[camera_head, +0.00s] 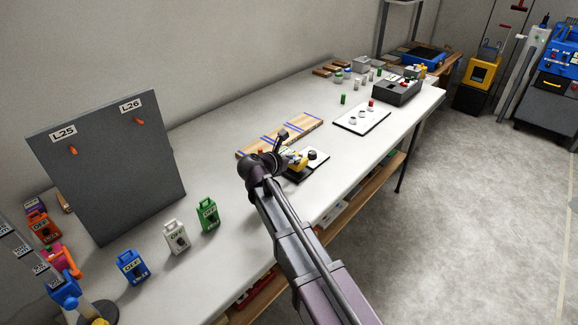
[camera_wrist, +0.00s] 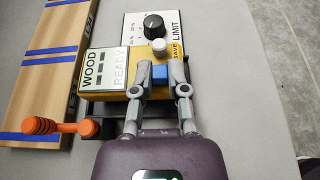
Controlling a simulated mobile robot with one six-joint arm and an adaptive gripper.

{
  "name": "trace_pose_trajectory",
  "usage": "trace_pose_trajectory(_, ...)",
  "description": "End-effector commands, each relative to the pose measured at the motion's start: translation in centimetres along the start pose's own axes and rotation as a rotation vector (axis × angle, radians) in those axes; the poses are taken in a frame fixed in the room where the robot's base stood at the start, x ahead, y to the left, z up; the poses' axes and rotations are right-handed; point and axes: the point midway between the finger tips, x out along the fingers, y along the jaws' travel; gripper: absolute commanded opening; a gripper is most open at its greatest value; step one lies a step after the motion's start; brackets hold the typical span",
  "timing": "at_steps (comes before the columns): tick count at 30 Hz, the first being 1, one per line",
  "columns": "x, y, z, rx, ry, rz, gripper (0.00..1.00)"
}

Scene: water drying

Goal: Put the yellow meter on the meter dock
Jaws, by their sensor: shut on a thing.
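The yellow meter (camera_wrist: 118,68) has a white face reading WOOD READY, a pale round SAVE button and a blue grip block. In the head view the meter (camera_head: 298,163) shows just past the end of my arm. My gripper (camera_wrist: 159,72) is shut on the blue block. A dark dock frame (camera_wrist: 100,109) shows under the meter's near edge, and a white LIMIT panel (camera_wrist: 132,25) with a black knob lies just beyond it. The meter is over or on the dock; I cannot tell whether it touches. Its underside is hidden.
An orange-handled piece (camera_wrist: 62,127) lies left of the meter. A wooden board with blue stripes (camera_wrist: 50,65) is farther left. Blue, white and green OFF tags (camera_head: 208,214) stand nearer on the table, beside a grey panel (camera_head: 110,165). The table's front edge is close on the right.

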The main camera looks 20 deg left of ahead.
Motion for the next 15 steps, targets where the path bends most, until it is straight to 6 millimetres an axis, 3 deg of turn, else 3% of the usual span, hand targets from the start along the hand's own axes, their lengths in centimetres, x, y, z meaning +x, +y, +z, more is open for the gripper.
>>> trace_pose_trajectory(6, 0.7, 0.0, -1.7, 0.000, -0.001, 0.001, 0.00)
trace_pose_trajectory(15, 0.7, 0.0, -1.8, 0.000, -0.001, 0.001, 0.00)
